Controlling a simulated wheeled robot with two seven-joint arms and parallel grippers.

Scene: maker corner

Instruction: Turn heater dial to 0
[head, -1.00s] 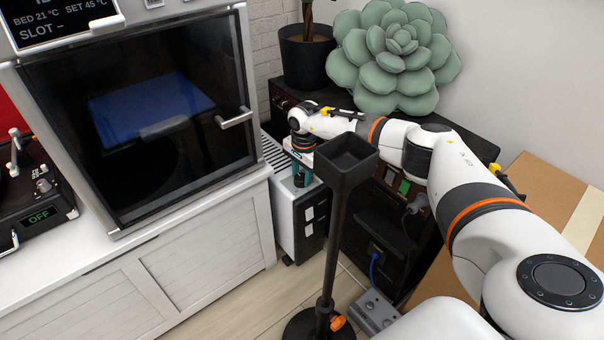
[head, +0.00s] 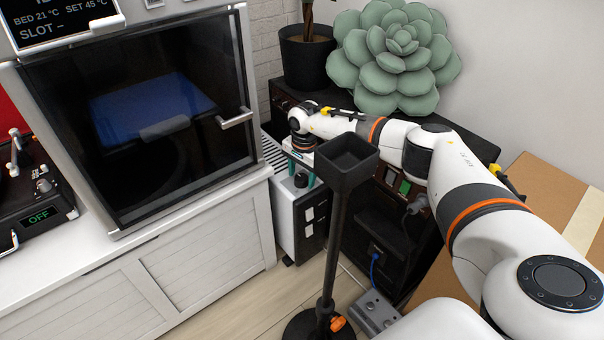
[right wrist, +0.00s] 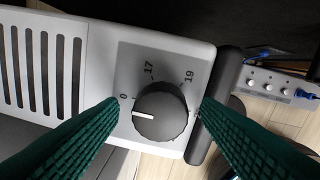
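The heater (head: 290,215) is a white box with a dark front panel, standing between the white cabinet and the black shelf unit. Its dial (right wrist: 160,110) is a round dark knob with a white pointer line, on a light grey plate marked 0, 17 and 19. The pointer points left, close to the 0 mark and slightly below it in the right wrist view. My right gripper (right wrist: 159,104) is open, with one green finger on each side of the dial and visible gaps to it. In the head view, the right gripper (head: 303,176) is over the heater. My left gripper is out of view.
A black stand with a square tray top (head: 348,155) rises in front of the heater. A large printer enclosure (head: 150,120) sits on the white cabinet (head: 200,265). A grey power strip (head: 375,311) lies on the floor. A cardboard box (head: 560,190) is at the right.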

